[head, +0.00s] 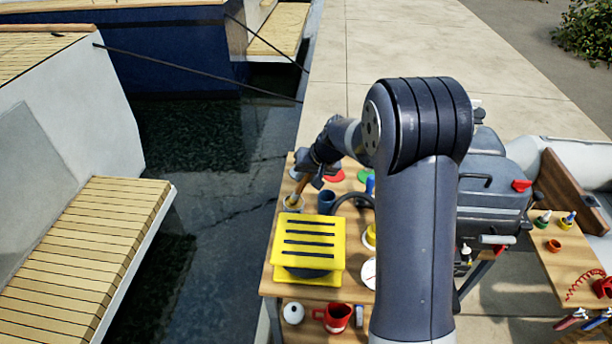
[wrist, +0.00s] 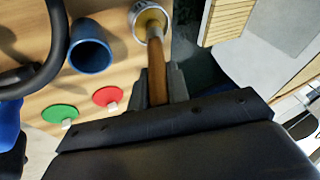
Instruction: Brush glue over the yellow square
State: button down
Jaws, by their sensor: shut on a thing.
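My gripper (head: 314,172) is shut on the wooden handle of a brush (head: 299,188). In the wrist view the handle (wrist: 156,72) stands between my fingers (wrist: 160,88) and runs down into a small metal pot (wrist: 137,27) with amber glue inside. The brush's lower end is hidden in the pot. The pot (head: 288,206) stands near the table's far left corner in the head view. The yellow square (head: 310,260), a slotted plate, lies nearer on the wooden table, over a dark round thing and more yellow below. I cannot tell whether it bears glue.
A blue cup (head: 326,200) stands right beside the pot. A black ring (head: 356,203), a red disc (head: 335,177) and a green disc (head: 364,176) lie nearby. A red mug (head: 335,318) and a white round thing (head: 293,313) stand in front. Water lies left of the table.

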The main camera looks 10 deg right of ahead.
dwell(0.6)
jog(key=shift+r+p, duration=2.05)
jog(key=shift+r, duration=1.4)
jog(key=shift+r, duration=0.1)
